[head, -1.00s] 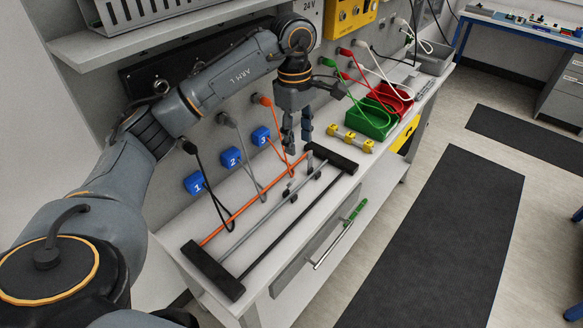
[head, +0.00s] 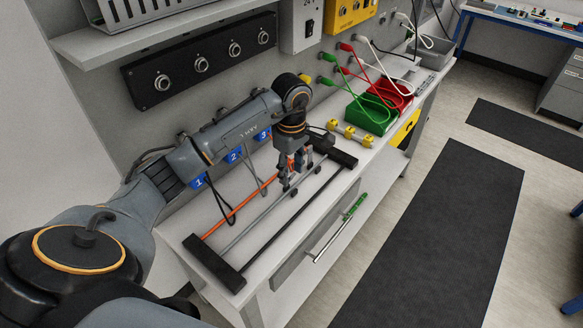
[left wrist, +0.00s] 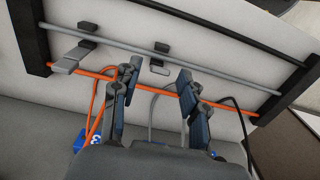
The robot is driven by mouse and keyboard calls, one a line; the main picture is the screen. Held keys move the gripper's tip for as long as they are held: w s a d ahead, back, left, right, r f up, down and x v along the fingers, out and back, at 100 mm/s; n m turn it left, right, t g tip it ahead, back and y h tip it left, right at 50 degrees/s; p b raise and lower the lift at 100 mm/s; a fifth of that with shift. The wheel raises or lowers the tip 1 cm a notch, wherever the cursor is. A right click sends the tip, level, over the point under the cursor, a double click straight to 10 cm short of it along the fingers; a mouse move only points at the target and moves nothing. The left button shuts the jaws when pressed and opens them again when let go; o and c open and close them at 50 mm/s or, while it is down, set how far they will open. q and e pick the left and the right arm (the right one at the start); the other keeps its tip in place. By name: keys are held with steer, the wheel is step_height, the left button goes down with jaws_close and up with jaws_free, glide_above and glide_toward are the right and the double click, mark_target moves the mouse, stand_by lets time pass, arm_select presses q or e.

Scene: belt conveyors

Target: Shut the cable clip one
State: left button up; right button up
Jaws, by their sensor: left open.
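A rack of orange, grey and black rods between two black end bars (head: 213,264) lies on the bench. In the left wrist view, two small clips sit on the grey rod (left wrist: 215,57). One, at the left, has a wide grey tab (left wrist: 70,57) sticking out; the other (left wrist: 160,47) is nearer the middle and has a smaller grey loop. I cannot tell which is clip one. My left gripper (head: 294,178) is open and low over the rods. In the left wrist view its fingers (left wrist: 158,88) are apart and empty, near the orange rod (left wrist: 157,90).
Blue labels 1 (head: 198,181), 2 (head: 234,155) and 3 (head: 262,134) are on the wall panel, with cables hanging near. A drawer handle (head: 335,238) sticks out in front.

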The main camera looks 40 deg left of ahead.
arm_select(q)
steer(key=shift+f, duration=0.2)
arm_select(e)
steer(key=shift+w+a, duration=0.1)
steer(key=shift+a, duration=0.25)
arm_select(q)
steer(key=shift+c, duration=0.3)
jaws_close()
arm_select(e)
steer(key=shift+d, duration=0.1)
